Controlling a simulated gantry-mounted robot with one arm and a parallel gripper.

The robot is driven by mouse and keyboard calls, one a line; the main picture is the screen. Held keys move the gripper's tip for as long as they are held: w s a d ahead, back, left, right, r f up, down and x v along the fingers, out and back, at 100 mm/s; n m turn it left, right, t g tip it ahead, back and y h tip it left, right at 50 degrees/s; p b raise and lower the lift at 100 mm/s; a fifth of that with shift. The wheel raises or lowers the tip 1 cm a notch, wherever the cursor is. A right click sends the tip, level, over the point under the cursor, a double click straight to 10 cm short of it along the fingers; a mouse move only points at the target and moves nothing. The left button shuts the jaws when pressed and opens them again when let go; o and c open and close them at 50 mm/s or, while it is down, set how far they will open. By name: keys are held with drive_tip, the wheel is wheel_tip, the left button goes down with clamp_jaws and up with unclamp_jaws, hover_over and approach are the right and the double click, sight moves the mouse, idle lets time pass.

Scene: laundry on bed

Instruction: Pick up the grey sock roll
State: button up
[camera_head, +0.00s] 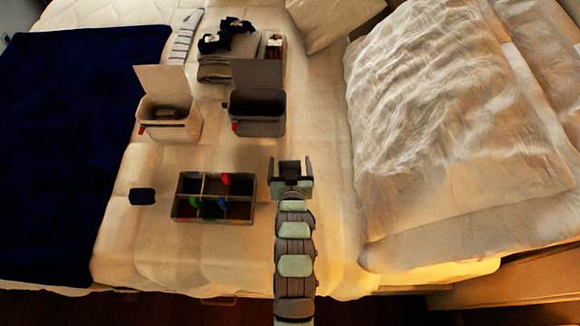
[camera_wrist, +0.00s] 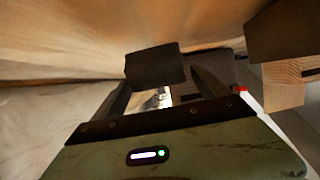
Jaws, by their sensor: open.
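I cannot single out a grey sock roll with certainty. A small dark navy roll (camera_head: 142,196) lies on the bed left of the divided box. The divided box (camera_head: 213,221) has several compartments with dark, blue, red and green pieces inside. My gripper (camera_head: 290,166) is open, with its fingers apart, right of the box and below the dark grey bin. In the wrist view, a dark block (camera_wrist: 155,65) shows near the fingers; I cannot tell whether it is part of my gripper or a separate thing. The gap between the fingers is only partly seen.
A light lidded bin (camera_head: 150,124) holding something dark and a dark grey lidded bin (camera_head: 257,128) stand open behind the box. Folded laundry (camera_head: 222,68) lies farther back.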

drive_tip(key=shift+c, duration=0.5)
drive_tip(key=c, duration=1.3)
